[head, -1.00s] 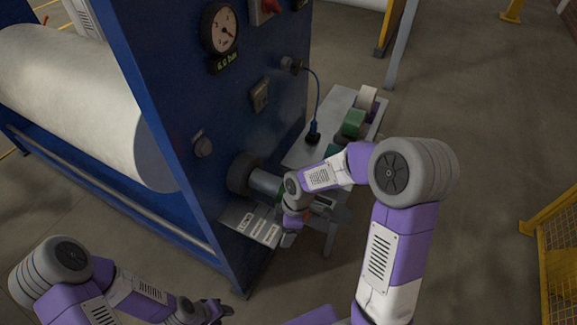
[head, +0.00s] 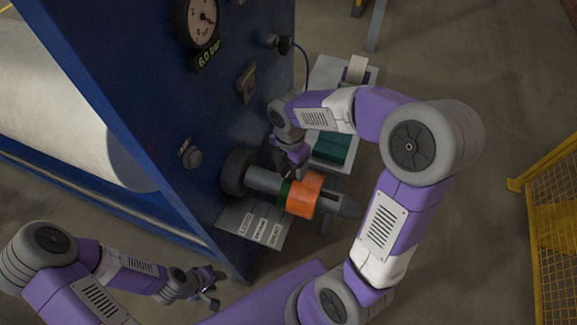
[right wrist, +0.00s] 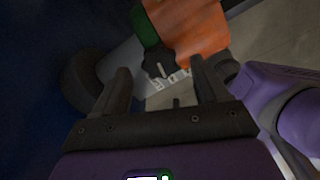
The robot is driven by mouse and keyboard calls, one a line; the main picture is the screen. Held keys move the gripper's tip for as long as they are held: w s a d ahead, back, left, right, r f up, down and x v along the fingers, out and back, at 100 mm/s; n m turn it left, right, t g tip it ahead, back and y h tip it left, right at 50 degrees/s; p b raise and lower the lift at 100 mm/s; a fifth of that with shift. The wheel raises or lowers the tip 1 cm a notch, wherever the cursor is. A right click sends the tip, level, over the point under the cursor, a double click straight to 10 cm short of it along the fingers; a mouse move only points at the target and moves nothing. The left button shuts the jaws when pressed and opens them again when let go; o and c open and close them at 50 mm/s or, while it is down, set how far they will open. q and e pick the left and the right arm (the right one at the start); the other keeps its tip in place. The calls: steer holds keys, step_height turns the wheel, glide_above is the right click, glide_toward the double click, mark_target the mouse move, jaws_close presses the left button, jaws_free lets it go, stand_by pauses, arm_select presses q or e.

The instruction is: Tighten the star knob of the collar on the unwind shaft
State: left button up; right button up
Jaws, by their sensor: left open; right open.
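The grey unwind shaft (head: 263,181) sticks out of the blue machine. My right gripper (head: 290,171) hangs just above the shaft, beside the green and orange parts. In the right wrist view its two fingers (right wrist: 160,88) are spread and empty. My left gripper (head: 213,289) is open and empty, low and away from the shaft.
The blue machine panel (head: 215,120) rises behind the shaft, with a black flange (head: 237,172) at its base. A grey shelf with labels (head: 243,228) lies below. A bench with a teal block (head: 330,148) stands behind. A yellow fence (head: 555,215) is at right.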

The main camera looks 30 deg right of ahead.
mark_target(289, 175)
steer(key=shift+w+f, duration=0.1)
steer(key=shift+f, duration=1)
steer(key=shift+c, duration=1.3)
steer(key=c, duration=0.8)
